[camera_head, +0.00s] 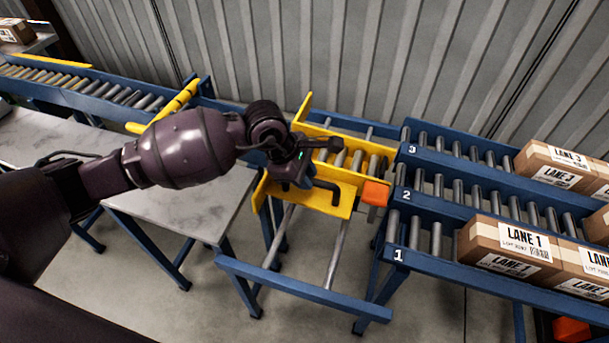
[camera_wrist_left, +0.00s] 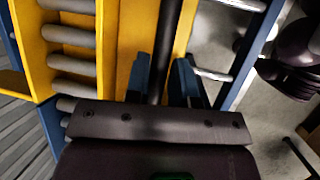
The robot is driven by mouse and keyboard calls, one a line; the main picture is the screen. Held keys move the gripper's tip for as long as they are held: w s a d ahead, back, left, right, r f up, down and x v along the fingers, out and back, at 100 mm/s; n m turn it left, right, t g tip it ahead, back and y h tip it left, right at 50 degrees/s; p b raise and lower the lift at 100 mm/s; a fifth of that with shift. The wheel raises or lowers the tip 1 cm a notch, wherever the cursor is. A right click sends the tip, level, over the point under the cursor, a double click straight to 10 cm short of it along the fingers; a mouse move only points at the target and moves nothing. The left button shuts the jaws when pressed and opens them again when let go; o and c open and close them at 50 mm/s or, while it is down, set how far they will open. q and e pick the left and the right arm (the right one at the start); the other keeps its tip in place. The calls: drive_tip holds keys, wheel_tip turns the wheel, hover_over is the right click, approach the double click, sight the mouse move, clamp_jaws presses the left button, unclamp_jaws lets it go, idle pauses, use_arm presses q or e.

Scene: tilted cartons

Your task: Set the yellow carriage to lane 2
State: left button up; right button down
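The yellow carriage (camera_head: 331,197) is a short roller section with yellow side plates, riding on two metal rails. An orange block (camera_head: 375,193) at its front right corner is roughly level with the number 2 (camera_head: 406,196). A black bar handle (camera_head: 326,187) is on its front plate. My left gripper (camera_head: 300,178) is at the handle's left end. In the left wrist view its blue fingers (camera_wrist_left: 163,85) lie close on both sides of the black handle bar (camera_wrist_left: 166,40) and look shut on it. The exact contact is partly hidden. My right gripper is not in view.
Three roller lanes numbered 1 to 3 lie at the right; lane 1 (camera_head: 437,237) and lane 3 (camera_head: 457,149) carry labelled cartons. A feed conveyor (camera_head: 110,93) with a yellow bar (camera_head: 172,103) is at the left. A grey table (camera_head: 190,207) stands below my left arm.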

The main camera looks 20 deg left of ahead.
use_arm(q)
drive_tip(key=o, duration=0.3)
drive_tip(key=shift+o, duration=0.2)
drive_tip(key=p+v, duration=0.2)
drive_tip(key=v, duration=0.8)
drive_tip(key=shift+a+r, duration=0.15)
drive_tip(key=shift+r, duration=0.2)
